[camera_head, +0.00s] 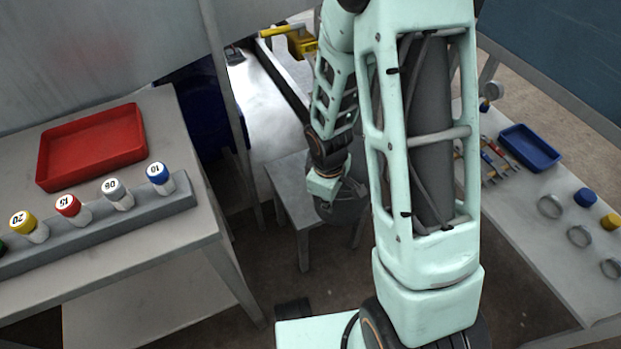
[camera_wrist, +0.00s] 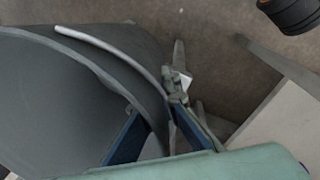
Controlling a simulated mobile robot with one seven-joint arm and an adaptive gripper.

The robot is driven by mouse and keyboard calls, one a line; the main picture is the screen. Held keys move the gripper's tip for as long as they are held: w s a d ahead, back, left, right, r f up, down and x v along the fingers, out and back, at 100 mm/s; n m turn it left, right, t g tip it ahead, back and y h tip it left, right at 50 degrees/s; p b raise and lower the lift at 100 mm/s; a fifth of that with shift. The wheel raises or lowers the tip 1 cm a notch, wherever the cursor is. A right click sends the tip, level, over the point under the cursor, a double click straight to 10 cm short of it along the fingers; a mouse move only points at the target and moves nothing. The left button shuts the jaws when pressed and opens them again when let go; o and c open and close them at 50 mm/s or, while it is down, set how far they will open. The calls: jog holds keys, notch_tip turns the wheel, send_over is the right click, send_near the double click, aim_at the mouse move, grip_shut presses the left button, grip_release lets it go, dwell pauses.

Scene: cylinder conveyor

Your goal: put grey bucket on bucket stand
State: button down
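The grey bucket (camera_wrist: 60,90) fills the left of the wrist view, with its pale curved handle across the top. In the head view the bucket (camera_head: 343,208) hangs below my gripper (camera_head: 325,188), partly hidden by my arm. In the wrist view my gripper (camera_wrist: 168,125) has its blue-padded fingers on either side of the bucket's wall near the rim, closed on it. The small grey table that looks like the bucket stand (camera_head: 287,185) is in the head view, left of and behind the bucket. The bucket overlaps its right side in the picture; contact cannot be told.
A left table holds a red tray (camera_head: 92,145) and a grey rack (camera_head: 110,235) with several numbered cylinders. A right table (camera_head: 560,240) holds a blue tray (camera_head: 530,148), rings and caps. A conveyor (camera_head: 262,115) lies behind the stand. Open floor lies in front of the stand.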

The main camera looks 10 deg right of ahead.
jog(key=w+a+f+b, duration=0.1)
jog(key=w+a, duration=0.1)
jog(key=w, duration=0.4)
jog(key=w+a+f+b, duration=0.2)
jog(key=w, duration=0.3)
jog(key=shift+w+f, duration=0.25)
jog(key=shift+w, duration=0.15)
jog(key=shift+f+b, duration=0.2)
jog(key=shift+b, duration=0.15)
jog(key=c, duration=2.2)
grip_release()
jog(key=shift+o, duration=0.2)
jog(key=shift+r, duration=0.15)
notch_tip(320, 180, up, 12)
jog(key=s+p, duration=0.1)
jog(key=p, duration=0.3)
jog(key=shift+a, duration=0.35)
jog(key=shift+s, duration=0.1)
